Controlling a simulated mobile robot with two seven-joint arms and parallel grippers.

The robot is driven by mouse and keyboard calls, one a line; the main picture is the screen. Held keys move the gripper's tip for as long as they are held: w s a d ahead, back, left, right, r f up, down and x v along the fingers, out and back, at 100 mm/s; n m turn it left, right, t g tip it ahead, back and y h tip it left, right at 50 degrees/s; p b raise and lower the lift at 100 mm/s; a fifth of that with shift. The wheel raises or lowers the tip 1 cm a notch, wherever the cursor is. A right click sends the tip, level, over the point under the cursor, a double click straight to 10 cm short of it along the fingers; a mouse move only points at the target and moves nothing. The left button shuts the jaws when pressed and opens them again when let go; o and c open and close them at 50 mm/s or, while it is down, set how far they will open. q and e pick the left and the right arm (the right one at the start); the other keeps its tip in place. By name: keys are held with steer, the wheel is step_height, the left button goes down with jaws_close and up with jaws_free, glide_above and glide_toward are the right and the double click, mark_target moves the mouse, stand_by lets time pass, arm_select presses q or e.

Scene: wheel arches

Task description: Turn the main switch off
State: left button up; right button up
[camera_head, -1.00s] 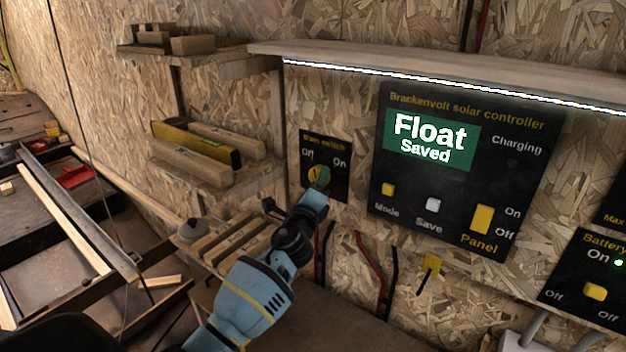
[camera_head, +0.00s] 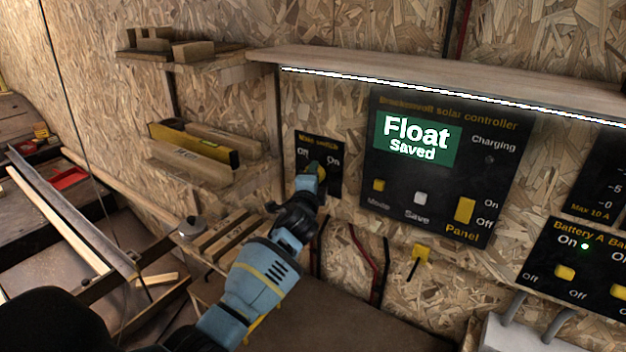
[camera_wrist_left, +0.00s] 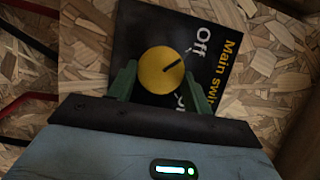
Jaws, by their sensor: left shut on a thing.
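The main switch is a small black panel (camera_head: 334,184) on the chipboard wall, labelled Off at left and On at right, with a round yellow knob. In the left wrist view the knob (camera_wrist_left: 161,70) shows in full, and its black mark points roughly toward the word Off. My left gripper (camera_head: 318,176) is at the panel, with its green fingers (camera_wrist_left: 160,88) on either side of the knob, shut on it. In the head view the gripper partly hides the knob. My right gripper is not in view.
A solar controller panel (camera_head: 440,165) reading "Float Saved" is just right of the switch. A battery panel (camera_head: 575,270) is farther right. A wooden shelf (camera_head: 430,85) with a light strip juts out above. Small shelves with wood blocks and a yellow level (camera_head: 195,143) are at left.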

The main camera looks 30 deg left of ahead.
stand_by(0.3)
arm_select(q)
steer(key=o, duration=1)
steer(key=shift+s, duration=0.15)
steer(key=shift+v, duration=3.75)
